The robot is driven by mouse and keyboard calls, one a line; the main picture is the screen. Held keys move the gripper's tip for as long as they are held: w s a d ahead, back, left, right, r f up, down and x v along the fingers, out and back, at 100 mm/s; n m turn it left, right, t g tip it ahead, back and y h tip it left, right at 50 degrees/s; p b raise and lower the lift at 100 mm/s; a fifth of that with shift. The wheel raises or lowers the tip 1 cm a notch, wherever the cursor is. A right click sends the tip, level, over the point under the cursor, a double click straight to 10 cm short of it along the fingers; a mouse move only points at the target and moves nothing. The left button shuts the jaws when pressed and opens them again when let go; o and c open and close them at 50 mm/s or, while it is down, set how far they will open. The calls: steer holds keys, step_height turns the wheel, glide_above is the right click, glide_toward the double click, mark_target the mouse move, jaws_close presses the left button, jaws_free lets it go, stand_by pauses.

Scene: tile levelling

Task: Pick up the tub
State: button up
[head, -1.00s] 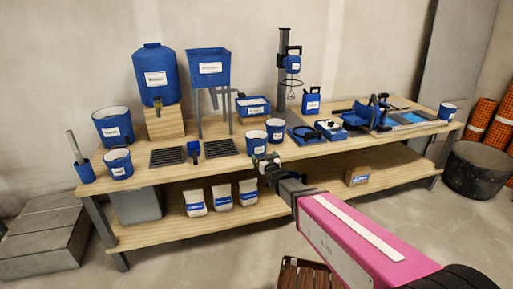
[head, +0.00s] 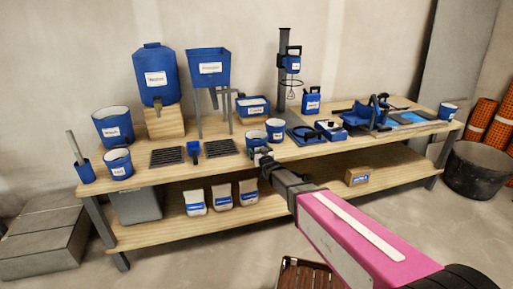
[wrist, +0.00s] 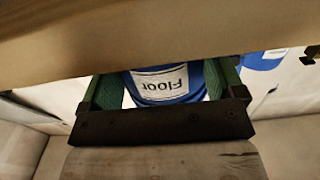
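In the wrist view, a blue tub (wrist: 196,82) with a white label reading "Floor" shows upside down between my two green fingers. My gripper (wrist: 165,90) looks open, with a finger on each side and narrow pale gaps beside the tub. In the head view, my gripper (head: 264,156) is at the bench's front edge, just in front of a small blue and white tub (head: 256,137). Its fingertips are hard to make out there. A similar tub (head: 275,127) stands close behind to the right.
The wooden bench (head: 160,174) carries black grates (head: 221,148), a blue brush-like tool (head: 194,150) and larger blue containers (head: 155,75). Bags (head: 221,195) and a carton (head: 357,177) are on the lower shelf. The bench edge crosses the wrist view's top (wrist: 150,30).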

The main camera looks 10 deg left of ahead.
mark_target(259, 143)
steer(key=c, duration=0.5)
steer(key=shift+r, duration=0.1)
steer(key=shift+r, duration=0.5)
steer(key=r, duration=0.3)
steer(key=shift+s+a+r, duration=0.1)
steer(key=shift+s+r, duration=0.2)
steer(key=shift+s, duration=0.1)
steer(key=s+a+r, duration=0.4)
steer(key=s+r, duration=0.2)
steer(key=s, duration=0.3)
steer(key=shift+s+a+r, duration=0.2)
steer(key=shift+s+a, duration=0.1)
steer(key=shift+s, duration=0.1)
